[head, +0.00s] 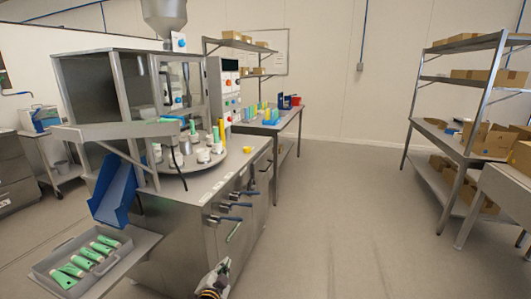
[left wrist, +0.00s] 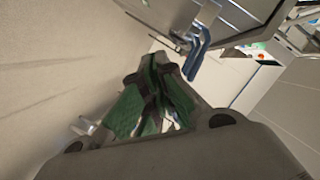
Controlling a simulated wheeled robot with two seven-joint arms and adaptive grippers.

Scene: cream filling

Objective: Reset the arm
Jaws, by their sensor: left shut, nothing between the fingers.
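My left gripper (head: 215,277) shows at the bottom edge of the head view, low in front of the steel machine cabinet (head: 185,250). In the left wrist view its green-padded fingers (left wrist: 155,95) are together, with nothing between them. The gripper is apart from the cabinet and its handles. My right gripper is in neither view.
The filling machine's round turntable (head: 185,167) carries white holders and several tubes. A grey tray (head: 60,262) of green tubes lies at the lower left, near a blue chute (head: 115,190). Handles (head: 228,205) stick out of the cabinet front. The floor (head: 340,220) to the right is clear.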

